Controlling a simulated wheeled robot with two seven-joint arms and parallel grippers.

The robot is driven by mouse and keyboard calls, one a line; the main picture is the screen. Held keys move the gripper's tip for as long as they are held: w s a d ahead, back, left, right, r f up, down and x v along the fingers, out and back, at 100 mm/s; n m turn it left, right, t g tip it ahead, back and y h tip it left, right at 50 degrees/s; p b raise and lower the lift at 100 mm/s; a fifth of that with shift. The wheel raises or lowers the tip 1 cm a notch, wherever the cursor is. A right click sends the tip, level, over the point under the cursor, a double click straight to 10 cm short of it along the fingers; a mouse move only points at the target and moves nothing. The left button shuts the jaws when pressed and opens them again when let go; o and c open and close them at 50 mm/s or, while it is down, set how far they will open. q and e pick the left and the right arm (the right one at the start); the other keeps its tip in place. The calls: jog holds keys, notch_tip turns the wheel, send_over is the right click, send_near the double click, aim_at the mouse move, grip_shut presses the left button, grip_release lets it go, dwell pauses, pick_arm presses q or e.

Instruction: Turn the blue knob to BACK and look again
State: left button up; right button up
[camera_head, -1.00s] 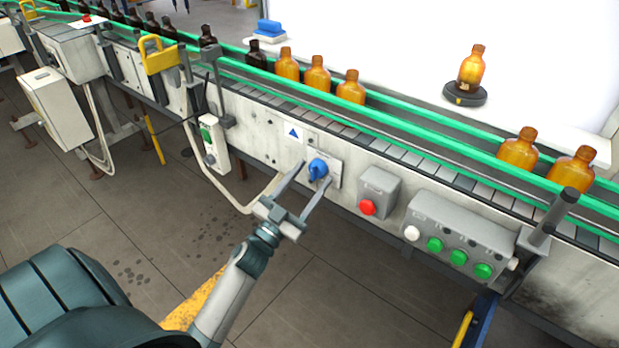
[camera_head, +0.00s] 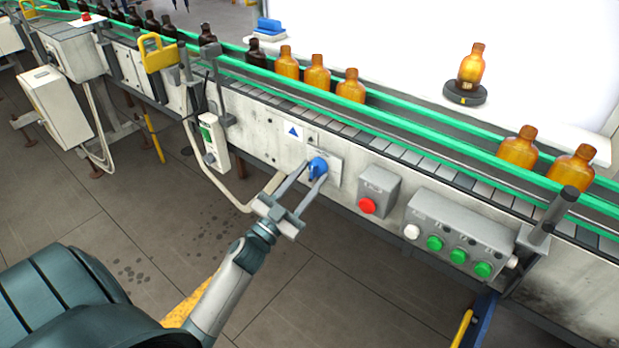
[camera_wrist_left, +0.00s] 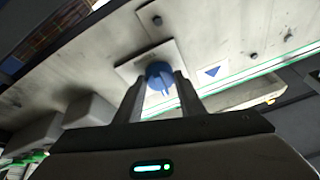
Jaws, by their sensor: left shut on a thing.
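The blue knob (camera_head: 317,167) sits on a pale square plate (camera_head: 332,160) on the conveyor's side panel. My left gripper (camera_head: 312,172) has its two fingers on either side of the knob and is shut on it. In the left wrist view the blue knob (camera_wrist_left: 160,76) shows between the fingertips (camera_wrist_left: 160,85), with its grip ridge pointing down toward the gripper. A blue triangle mark (camera_head: 293,132) is on the panel to the upper left of the knob. No BACK lettering is legible. My right gripper is not in view.
A grey box with a red button (camera_head: 368,206) and a box with a white and several green buttons (camera_head: 458,258) are to the right. A switch box (camera_head: 213,143) with a cable is to the left. Amber bottles (camera_head: 318,78) stand on the conveyor; one stands on a black disc (camera_head: 465,94).

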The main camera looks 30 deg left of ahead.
pick_arm(q)
jog(key=m+g+h, duration=0.1)
jog(key=m, duration=0.3)
jog(key=m+g+h+p, duration=0.1)
jog(key=m+h, duration=0.1)
jog(key=m, duration=0.2)
jog(key=a+m+g+h+p, duration=0.1)
jog(key=m+h, duration=0.1)
jog(key=m, duration=0.2)
jog(key=shift+r+m, duration=0.35)
jog(key=shift+m, duration=0.05)
jog(key=m+g+p, duration=0.1)
jog(key=m+p, duration=0.1)
jog(key=m, duration=0.2)
jog(key=m+g+p, duration=0.2)
jog(key=m+p, duration=0.1)
jog(key=m, duration=0.1)
jog(key=shift+r, duration=0.2)
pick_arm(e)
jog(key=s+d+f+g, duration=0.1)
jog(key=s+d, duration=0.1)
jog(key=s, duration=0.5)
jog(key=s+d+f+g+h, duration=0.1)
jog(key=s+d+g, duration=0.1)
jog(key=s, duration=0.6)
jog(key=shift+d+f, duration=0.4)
pick_arm(q)
jog(key=o, duration=1)
jog(key=shift+o, duration=0.2)
jog(key=shift+a, duration=0.1)
